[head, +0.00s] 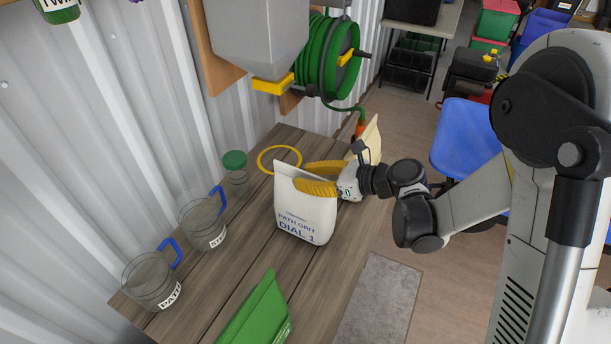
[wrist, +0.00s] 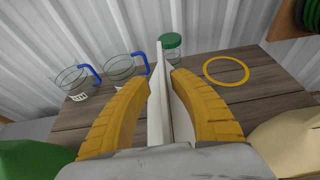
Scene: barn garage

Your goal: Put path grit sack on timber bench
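The path grit sack (head: 306,213) is white with blue lettering, "PATH GRIT DIAL 1". It is upright at the timber bench (head: 243,257); whether its base touches the boards is hard to tell. My gripper (head: 318,177) has its yellow fingers on either side of the sack's upper part, one across the front and one behind. In the wrist view, the sack (wrist: 158,112) shows edge-on between the fingers of my gripper (wrist: 163,80), which bend in against it. My gripper is shut on the sack. Its lower part is hidden in the wrist view.
On the bench are two clear jugs with blue handles (head: 203,222) (head: 152,281), a green-lidded jar (head: 235,175), a yellow ring (head: 279,159), a green object (head: 257,311) in front and a cream sack (head: 371,140) behind my gripper. A hose reel (head: 325,58) hangs above.

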